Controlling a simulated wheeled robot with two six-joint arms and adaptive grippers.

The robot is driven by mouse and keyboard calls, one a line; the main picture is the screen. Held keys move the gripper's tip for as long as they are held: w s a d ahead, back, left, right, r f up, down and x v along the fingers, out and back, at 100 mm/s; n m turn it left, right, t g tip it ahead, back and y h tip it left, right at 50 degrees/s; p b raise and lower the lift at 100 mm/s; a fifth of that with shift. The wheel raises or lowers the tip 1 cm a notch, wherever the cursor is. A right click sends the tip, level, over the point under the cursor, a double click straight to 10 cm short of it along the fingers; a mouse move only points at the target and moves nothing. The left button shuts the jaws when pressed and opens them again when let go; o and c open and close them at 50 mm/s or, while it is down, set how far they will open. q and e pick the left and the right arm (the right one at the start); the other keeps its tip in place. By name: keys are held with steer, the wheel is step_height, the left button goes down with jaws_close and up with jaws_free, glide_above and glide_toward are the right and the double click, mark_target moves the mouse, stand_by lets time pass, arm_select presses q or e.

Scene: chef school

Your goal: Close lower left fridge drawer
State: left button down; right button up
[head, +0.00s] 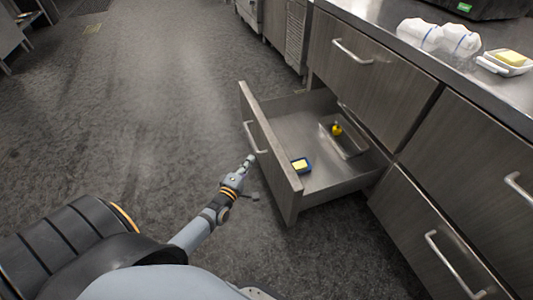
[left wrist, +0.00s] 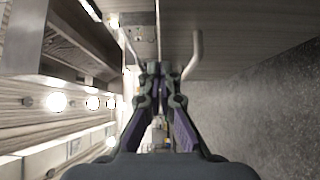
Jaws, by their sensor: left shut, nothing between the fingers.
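The lower left drawer (head: 268,158) is pulled well out from the counter in the head view. Its front panel carries a bar handle (head: 255,138). My left gripper (head: 248,162) is shut and empty, on the outer side of the drawer front near the handle. In the left wrist view my shut fingertips (left wrist: 161,68) point towards the drawer front (left wrist: 250,30), with the handle (left wrist: 194,55) just right of them. Contact cannot be told. My right gripper is out of view.
The upper left drawer (head: 370,62) and the lower right drawer (head: 435,235) are closed. Wrapped white items (head: 440,38) and a dish with a yellow block (head: 508,62) stand on the counter. The dark floor (head: 150,110) left of the drawer is clear.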

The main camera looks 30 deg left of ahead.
mark_target(269, 144)
arm_select(q)
steer(key=w, duration=0.2)
steer(key=w+d+b, duration=0.1)
steer(key=w, duration=0.4)
steer(key=shift+d+f+b, duration=0.1)
steer(key=shift+d+b, duration=0.25)
steer(key=shift+w+d, duration=0.3)
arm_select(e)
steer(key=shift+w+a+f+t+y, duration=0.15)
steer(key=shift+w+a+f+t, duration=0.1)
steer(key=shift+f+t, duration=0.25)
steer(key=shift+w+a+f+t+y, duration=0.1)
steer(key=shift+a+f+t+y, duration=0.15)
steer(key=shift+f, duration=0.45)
arm_select(q)
steer(key=shift+w, duration=0.1)
